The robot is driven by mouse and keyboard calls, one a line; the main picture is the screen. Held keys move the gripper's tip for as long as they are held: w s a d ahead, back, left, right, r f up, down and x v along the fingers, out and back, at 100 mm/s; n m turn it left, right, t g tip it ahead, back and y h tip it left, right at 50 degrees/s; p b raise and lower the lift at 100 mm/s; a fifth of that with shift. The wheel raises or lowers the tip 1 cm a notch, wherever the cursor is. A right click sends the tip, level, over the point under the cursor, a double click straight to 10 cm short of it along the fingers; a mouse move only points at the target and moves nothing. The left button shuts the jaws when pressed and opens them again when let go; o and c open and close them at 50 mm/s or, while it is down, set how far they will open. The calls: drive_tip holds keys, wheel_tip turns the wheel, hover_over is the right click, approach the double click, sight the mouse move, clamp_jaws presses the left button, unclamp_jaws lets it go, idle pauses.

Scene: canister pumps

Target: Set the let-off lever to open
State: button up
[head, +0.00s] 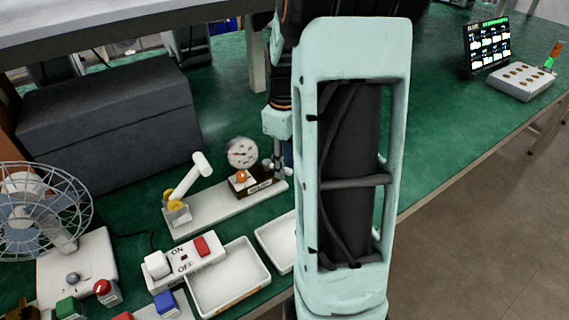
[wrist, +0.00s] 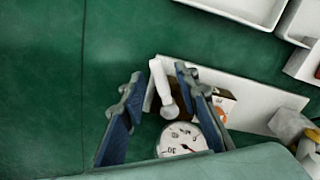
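In the wrist view a white lever (wrist: 160,82) with a rounded end lies between the two fingers of my gripper (wrist: 160,112). The fingers are apart, with green surface showing between the left finger and the lever; I cannot tell whether the right finger touches it. I take this as the let-off lever; no open mark is readable. A round dial gauge (wrist: 182,139) is beside it, partly cut off by my gripper. In the head view the gauge (head: 242,152) stands on a white base (head: 218,208), and my gripper (head: 282,160) is just right of it, mostly hidden.
A white handle on a yellow pivot (head: 176,206) stands at the base's left end. An orange knob (head: 242,176) sits below the gauge. An ON/OFF switch box (head: 187,262), white trays (head: 228,278) and a fan (head: 38,210) are in front and left. A dark box (head: 110,125) stands behind.

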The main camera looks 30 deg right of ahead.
drive_tip(key=shift+c, duration=0.6)
clamp_jaws()
drive_tip(key=shift+a, duration=0.1)
drive_tip(key=m, duration=0.1)
drive_tip(key=a+m+p, duration=0.1)
drive_tip(key=m, duration=0.1)
drive_tip(key=shift+s+r, duration=0.1)
drive_tip(key=shift+s, duration=0.15)
drive_tip(key=a+m, duration=0.1)
drive_tip(key=m, duration=0.2)
drive_tip(key=shift+s+a+m+p, duration=0.1)
drive_tip(key=shift+a+m+p, duration=0.2)
drive_tip(key=shift+a+p, duration=0.1)
drive_tip(key=a+m+p, duration=0.1)
drive_tip(key=m, duration=0.2)
drive_tip(key=shift+a, duration=0.15)
drive_tip(key=shift+w+a+m, duration=0.2)
drive_tip(key=shift+a+m, duration=0.05)
drive_tip(key=shift+m, duration=0.35)
drive_tip(key=shift+w+a+m, duration=0.2)
drive_tip(key=shift+m, duration=0.4)
